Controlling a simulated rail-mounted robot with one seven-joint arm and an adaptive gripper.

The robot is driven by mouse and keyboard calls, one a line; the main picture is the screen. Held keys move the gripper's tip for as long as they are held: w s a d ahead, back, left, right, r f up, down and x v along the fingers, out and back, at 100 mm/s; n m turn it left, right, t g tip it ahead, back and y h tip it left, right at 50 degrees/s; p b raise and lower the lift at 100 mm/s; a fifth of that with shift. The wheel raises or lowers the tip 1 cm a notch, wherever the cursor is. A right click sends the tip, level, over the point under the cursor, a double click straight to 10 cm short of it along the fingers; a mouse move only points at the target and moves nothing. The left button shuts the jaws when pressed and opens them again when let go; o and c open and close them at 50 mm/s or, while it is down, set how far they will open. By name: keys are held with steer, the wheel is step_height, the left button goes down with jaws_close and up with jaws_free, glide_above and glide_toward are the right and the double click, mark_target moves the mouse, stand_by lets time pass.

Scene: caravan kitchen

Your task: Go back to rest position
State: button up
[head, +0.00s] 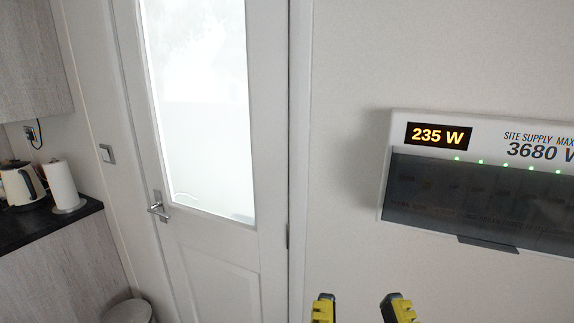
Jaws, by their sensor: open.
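My gripper (361,308) shows at the bottom edge of the head view, right of centre. Its two yellow and black fingertips stand apart, and nothing shows between them. The fingertips appear in front of the bare wall, below and left of the supply panel. The rest of my arm is out of view.
A white supply panel (440,230) on the right wall reads 235 W, its dark cover closed. A glazed white door (225,245) with a lever handle (158,208) is shut. At left, a counter (40,222) holds a kettle (22,185) and paper roll (64,186). A bin (128,312) stands below.

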step_height(320, 180, up, 13)
steer(key=p, duration=0.9)
steer(key=shift+p, duration=0.3)
stand_by(0.9)
